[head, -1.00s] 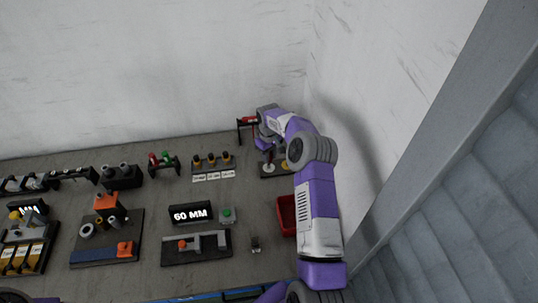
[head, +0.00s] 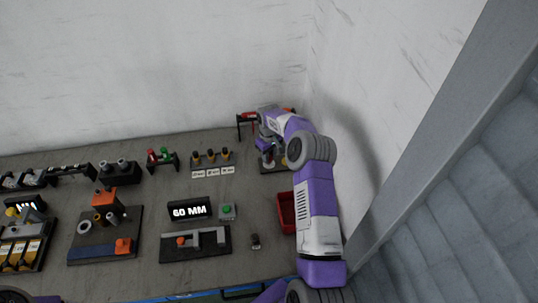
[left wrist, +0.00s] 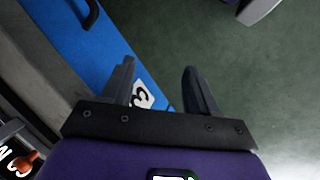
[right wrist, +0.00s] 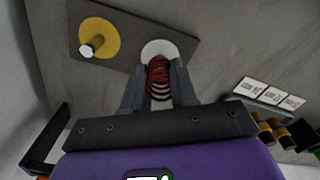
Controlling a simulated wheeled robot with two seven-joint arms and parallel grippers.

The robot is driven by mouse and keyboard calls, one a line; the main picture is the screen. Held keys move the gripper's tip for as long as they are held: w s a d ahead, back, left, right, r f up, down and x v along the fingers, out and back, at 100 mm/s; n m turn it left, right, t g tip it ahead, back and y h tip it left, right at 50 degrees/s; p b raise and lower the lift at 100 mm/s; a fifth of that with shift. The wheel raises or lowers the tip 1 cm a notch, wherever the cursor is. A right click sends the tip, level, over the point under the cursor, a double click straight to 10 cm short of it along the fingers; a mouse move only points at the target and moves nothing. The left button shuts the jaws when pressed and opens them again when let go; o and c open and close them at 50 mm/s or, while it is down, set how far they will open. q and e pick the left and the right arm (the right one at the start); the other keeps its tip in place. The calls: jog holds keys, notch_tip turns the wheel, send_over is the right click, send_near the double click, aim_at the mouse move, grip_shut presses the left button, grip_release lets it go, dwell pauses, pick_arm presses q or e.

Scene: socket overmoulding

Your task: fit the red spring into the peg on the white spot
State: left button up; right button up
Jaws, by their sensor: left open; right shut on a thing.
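The red spring (right wrist: 159,80) is between the fingers of my right gripper (right wrist: 160,75), which is shut on it. In the right wrist view its far end overlaps the white spot (right wrist: 160,47) on a dark plate (right wrist: 130,28). The white spot's peg is hidden by the spring and fingers, so I cannot tell whether the spring is around it. A yellow spot (right wrist: 98,28) with a metal peg (right wrist: 92,46) is beside it on the plate. In the head view my right gripper (head: 267,158) is over this plate. My left gripper (left wrist: 158,75) is open and empty.
A red bin (head: 286,212) and a 60 MM sign (head: 190,210) stand nearer on the grey table. Several orange-and-black parts with white labels (head: 213,173) are left of the plate. A black stand (head: 240,125) is behind. My left gripper is over the table's blue edge (left wrist: 95,45).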

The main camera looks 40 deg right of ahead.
jog(key=shift+f+b, duration=0.6)
jog(key=shift+f, duration=0.4)
jog(key=o, duration=1)
jog(key=shift+r, duration=0.15)
notch_tip(320, 180, up, 7)
jog(key=shift+r+p, duration=0.2)
jog(key=shift+p, duration=0.15)
notch_tip(320, 180, down, 8)
jog(key=shift+r+b, duration=0.15)
jog(key=shift+b, duration=0.15)
jog(key=shift+r+p, duration=0.5)
jog(key=shift+r, duration=0.25)
